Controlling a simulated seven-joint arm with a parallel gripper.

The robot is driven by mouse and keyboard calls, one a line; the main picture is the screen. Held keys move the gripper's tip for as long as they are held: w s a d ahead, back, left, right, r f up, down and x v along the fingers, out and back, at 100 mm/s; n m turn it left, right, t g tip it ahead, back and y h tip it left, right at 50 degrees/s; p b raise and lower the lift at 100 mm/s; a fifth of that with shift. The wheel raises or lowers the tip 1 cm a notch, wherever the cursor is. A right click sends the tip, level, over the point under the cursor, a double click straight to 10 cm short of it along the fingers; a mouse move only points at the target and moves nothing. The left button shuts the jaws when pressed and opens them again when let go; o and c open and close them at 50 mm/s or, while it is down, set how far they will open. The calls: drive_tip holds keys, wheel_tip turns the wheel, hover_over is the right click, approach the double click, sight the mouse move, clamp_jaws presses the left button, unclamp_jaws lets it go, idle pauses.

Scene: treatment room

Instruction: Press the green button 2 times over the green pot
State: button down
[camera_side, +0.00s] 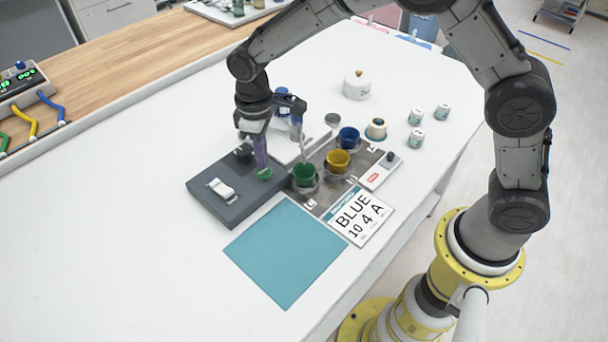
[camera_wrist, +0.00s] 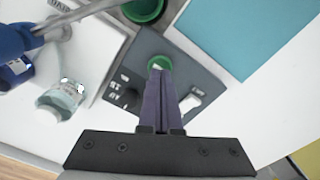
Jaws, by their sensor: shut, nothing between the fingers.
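The green button (camera_side: 264,175) sits on the dark grey control box (camera_side: 225,200), near its right corner. My gripper (camera_side: 262,168) is shut and empty, pointing down, with its purple fingertips at the button. In the wrist view the fingertips (camera_wrist: 160,73) overlap the near edge of the green button (camera_wrist: 158,62); I cannot tell whether they touch or press it. The green pot (camera_side: 304,175) stands just right of the box on a grey plate and shows at the top of the wrist view (camera_wrist: 144,9). A thin metal rod (camera_side: 302,146) reaches down toward the pot.
Yellow (camera_side: 338,160) and blue (camera_side: 349,137) pots stand behind the green one. The box also carries a white switch (camera_side: 220,188) and a black knob (camera_side: 243,153). A teal mat (camera_side: 285,250) and a "BLUE 10 4 A" card (camera_side: 358,216) lie in front. The table's left is clear.

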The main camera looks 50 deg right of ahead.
idle(0.5)
wheel_tip(320, 180, up, 6)
idle(0.6)
